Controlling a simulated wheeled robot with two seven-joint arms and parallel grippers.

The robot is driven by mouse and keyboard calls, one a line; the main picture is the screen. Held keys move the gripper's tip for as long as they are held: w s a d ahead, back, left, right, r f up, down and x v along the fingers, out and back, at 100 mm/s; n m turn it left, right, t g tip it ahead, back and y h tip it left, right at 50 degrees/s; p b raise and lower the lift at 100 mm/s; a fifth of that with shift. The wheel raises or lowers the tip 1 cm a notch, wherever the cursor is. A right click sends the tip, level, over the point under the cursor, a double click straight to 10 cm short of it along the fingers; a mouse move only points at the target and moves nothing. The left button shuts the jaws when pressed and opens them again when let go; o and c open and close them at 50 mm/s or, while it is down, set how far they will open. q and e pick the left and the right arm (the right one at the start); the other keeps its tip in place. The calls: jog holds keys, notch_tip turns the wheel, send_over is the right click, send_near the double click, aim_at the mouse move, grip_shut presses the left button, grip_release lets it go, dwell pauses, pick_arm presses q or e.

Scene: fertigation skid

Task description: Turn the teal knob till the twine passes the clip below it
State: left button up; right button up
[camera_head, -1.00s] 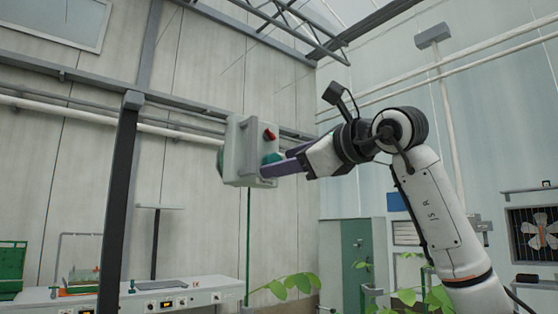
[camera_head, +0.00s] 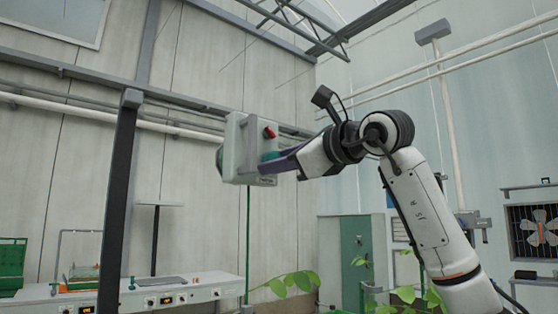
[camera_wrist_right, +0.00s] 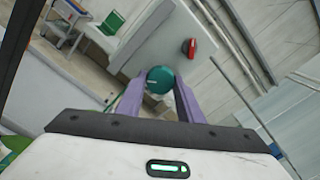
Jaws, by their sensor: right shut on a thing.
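The teal knob (camera_wrist_right: 160,80) sits on the face of a pale grey box, and my right gripper (camera_wrist_right: 160,83) is shut on it, a purple finger on each side. In the head view the right gripper (camera_head: 270,165) reaches the box from the right, and the knob shows only partly behind the fingers. A thin green twine (camera_head: 248,240) hangs straight down below the box. I cannot make out the clip on it. My left gripper is not in view.
The grey box (camera_head: 238,145) carries a red switch (camera_head: 269,132) above the knob. A dark post (camera_head: 119,190) stands to the left. A white bench (camera_head: 215,288) with instruments runs below, and leafy plants (camera_head: 295,283) grow at the twine's foot.

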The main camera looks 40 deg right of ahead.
pick_arm(q)
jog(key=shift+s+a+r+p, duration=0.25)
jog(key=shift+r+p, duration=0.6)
jog(key=shift+p, duration=0.45)
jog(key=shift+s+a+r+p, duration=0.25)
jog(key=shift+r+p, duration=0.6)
jog(key=shift+p, duration=0.45)
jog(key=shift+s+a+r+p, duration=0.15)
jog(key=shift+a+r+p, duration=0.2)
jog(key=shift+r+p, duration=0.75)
pick_arm(e)
jog(key=shift+n, duration=4.7)
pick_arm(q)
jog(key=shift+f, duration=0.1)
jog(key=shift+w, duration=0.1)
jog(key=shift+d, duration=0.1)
pick_arm(e)
jog(key=o, duration=1.1)
jog(key=shift+c, duration=0.2)
